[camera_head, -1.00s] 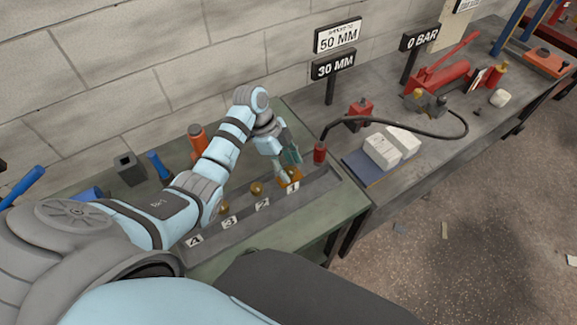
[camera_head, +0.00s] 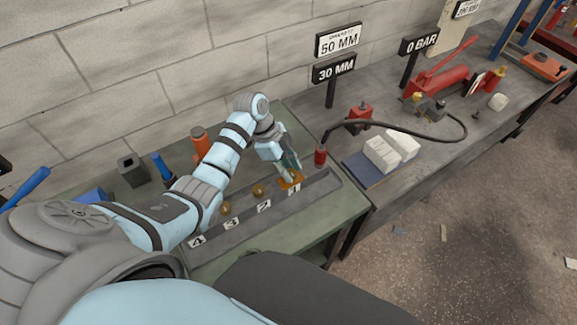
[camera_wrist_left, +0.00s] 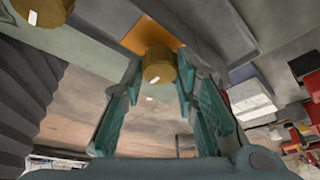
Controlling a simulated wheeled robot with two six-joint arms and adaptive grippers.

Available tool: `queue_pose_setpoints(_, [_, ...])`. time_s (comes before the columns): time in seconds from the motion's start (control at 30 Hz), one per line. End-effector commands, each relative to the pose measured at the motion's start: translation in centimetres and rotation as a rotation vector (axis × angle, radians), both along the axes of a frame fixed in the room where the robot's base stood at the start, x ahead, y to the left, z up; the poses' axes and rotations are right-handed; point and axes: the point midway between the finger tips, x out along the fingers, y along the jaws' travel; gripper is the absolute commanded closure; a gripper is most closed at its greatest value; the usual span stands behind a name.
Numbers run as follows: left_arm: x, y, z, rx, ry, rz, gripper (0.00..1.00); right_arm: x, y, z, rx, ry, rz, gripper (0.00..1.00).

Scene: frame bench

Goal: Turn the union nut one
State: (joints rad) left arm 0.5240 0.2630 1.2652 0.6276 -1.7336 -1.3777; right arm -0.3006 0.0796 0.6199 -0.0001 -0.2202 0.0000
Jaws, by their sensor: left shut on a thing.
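The brass union nut one (camera_wrist_left: 158,66) sits between the fingertips of my left gripper in the left wrist view, in front of an orange patch (camera_wrist_left: 150,34). In the head view my left gripper (camera_head: 287,175) is at the label 1 station (camera_head: 294,189) on the grey rail (camera_head: 318,189), shut on that nut. The fingers mostly hide the nut there; some orange (camera_head: 297,180) shows beside them. Brass nuts at label 2 (camera_head: 258,191) and label 3 (camera_head: 225,208) stand along the rail. My right gripper is in neither view.
White blocks (camera_head: 383,153) lie on a blue pad further right. Signs reading 50 MM and 30 MM (camera_head: 334,68) stand behind. An orange bottle (camera_head: 200,140) is left of my arm.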

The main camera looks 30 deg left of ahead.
Motion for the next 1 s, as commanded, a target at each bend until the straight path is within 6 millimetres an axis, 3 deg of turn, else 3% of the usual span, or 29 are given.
queue_pose_setpoints(0.43, [-0.5,-0.2,0.3,-0.003,0.010,0.321,1.00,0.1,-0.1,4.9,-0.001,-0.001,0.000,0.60])
queue_pose_setpoints(1.0, [-0.6,-0.5,-0.1,-0.005,0.005,0.862,1.00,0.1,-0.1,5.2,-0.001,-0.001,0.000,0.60])
